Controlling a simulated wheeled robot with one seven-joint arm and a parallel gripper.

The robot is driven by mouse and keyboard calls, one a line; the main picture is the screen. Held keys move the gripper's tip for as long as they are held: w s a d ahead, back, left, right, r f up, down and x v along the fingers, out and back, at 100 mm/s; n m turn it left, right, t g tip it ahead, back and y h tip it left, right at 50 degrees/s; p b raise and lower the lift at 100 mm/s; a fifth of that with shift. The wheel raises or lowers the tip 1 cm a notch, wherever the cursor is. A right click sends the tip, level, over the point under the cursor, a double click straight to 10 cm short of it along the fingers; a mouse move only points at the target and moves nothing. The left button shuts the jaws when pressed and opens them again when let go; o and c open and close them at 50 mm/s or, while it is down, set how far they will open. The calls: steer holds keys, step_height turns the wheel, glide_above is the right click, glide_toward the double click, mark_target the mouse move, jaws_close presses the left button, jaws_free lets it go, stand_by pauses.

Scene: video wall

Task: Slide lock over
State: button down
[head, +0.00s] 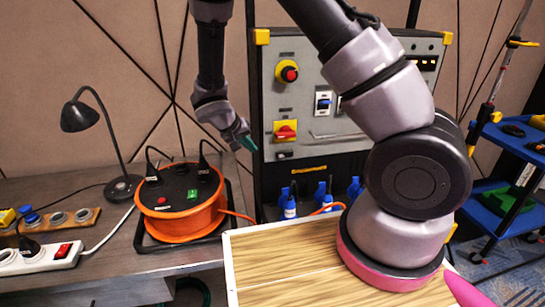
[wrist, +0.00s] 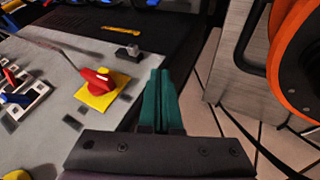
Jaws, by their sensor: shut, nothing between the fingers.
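The grey control panel (head: 310,100) stands upright behind the bench. On it are a red rotary switch on a yellow plate (head: 285,131) and, just below, a small dark block that may be the slide lock (head: 284,155). In the wrist view the block (wrist: 128,52) shows black and silver, beyond the red switch (wrist: 100,85). My gripper (head: 246,143) has teal fingers, close to the panel's left edge. In the wrist view its fingers (wrist: 159,75) are shut together with nothing between them, to the right of the block and apart from it.
An orange cable reel (head: 180,215) stands on the bench left of the panel, with a black desk lamp (head: 100,125) and a white power strip (head: 40,258) further left. Blue plugs (head: 290,205) line the panel's bottom. A wooden tabletop (head: 285,265) is in front; a blue cart (head: 510,140) stands right.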

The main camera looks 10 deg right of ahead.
mark_target(281, 157)
steer(key=w+d+f, duration=0.3)
steer(key=d+f, duration=0.3)
steer(key=d, duration=0.2)
steer(key=shift+f, duration=0.35)
steer(key=shift+d, duration=0.1)
